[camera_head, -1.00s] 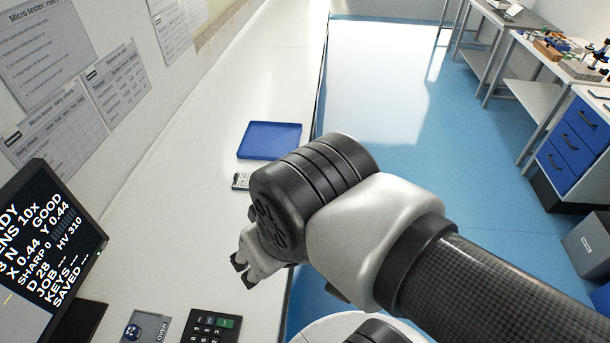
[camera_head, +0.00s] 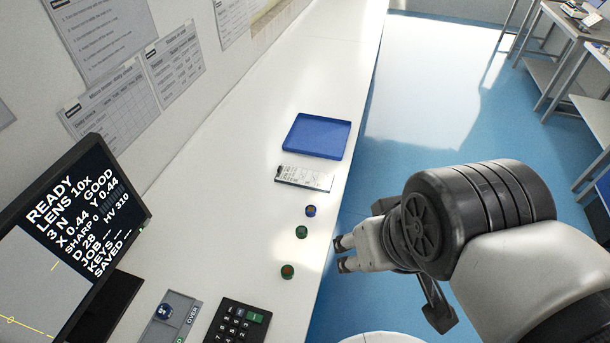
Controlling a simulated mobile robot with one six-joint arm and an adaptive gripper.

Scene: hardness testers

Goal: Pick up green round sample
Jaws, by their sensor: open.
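Three small round samples stand in a row on the white bench near its right edge. The far one is blue (camera_head: 311,211). The middle one is a green round sample (camera_head: 301,232). The near one is also green, with a reddish-brown spot on top (camera_head: 287,271). My gripper (camera_head: 341,254) is open and empty, its fingers pointing left, to the right of the samples and by the bench's right edge. It is apart from all three samples.
A blue tray (camera_head: 317,137) and a printed white card (camera_head: 303,178) lie farther back on the bench (camera_head: 235,180). A monitor (camera_head: 75,225), a dark keypad (camera_head: 238,322) and a grey control panel (camera_head: 175,317) are at the near left. The bench between is clear.

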